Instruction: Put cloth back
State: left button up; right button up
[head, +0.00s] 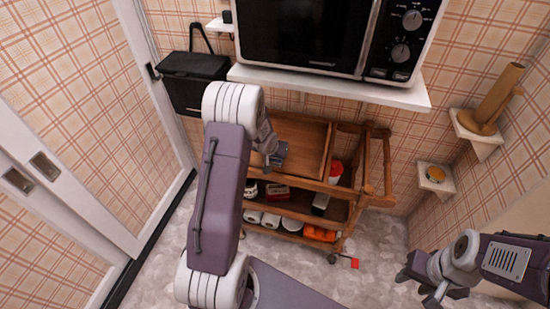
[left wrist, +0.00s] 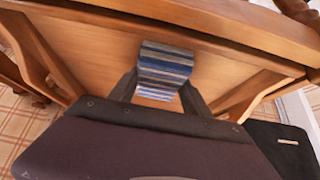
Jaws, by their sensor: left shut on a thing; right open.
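The cloth (left wrist: 166,66), striped in blue, grey and beige, is folded small between the two dark fingers of my left gripper (left wrist: 158,92) in the left wrist view. The gripper is shut on it. Behind the cloth is the bare wooden top of the cart. In the head view my left gripper (head: 277,155) is over the top tray of the wooden cart (head: 300,140); the cloth cannot be made out clearly there. I cannot tell whether the cloth touches the wood. My right gripper (head: 420,287) is open and empty at the lower right, away from the cart.
A microwave (head: 310,35) stands on a white shelf (head: 330,87) above the cart's back.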

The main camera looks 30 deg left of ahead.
pick_arm(q)
jog(key=shift+r, duration=0.15)
jog(key=o, duration=1.3)
jog(key=shift+f, duration=0.2)
jog(key=shift+r+p, duration=0.3)
jog(key=shift+r, duration=0.15)
jog(key=p+v, duration=0.5)
jog(key=v, duration=0.6)
jog(key=s+d+m+g+h, duration=0.1)
jog(key=s+d+g, duration=0.1)
jog(key=s+d, duration=0.5)
jog(key=s+d+r+m+g, duration=0.1)
jog(key=s+d+g, duration=0.2)
jog(key=s+d, duration=0.4)
jog(key=s, duration=0.5)
jog(key=shift+g+h, duration=0.3)
jog(key=shift+h, duration=0.1)
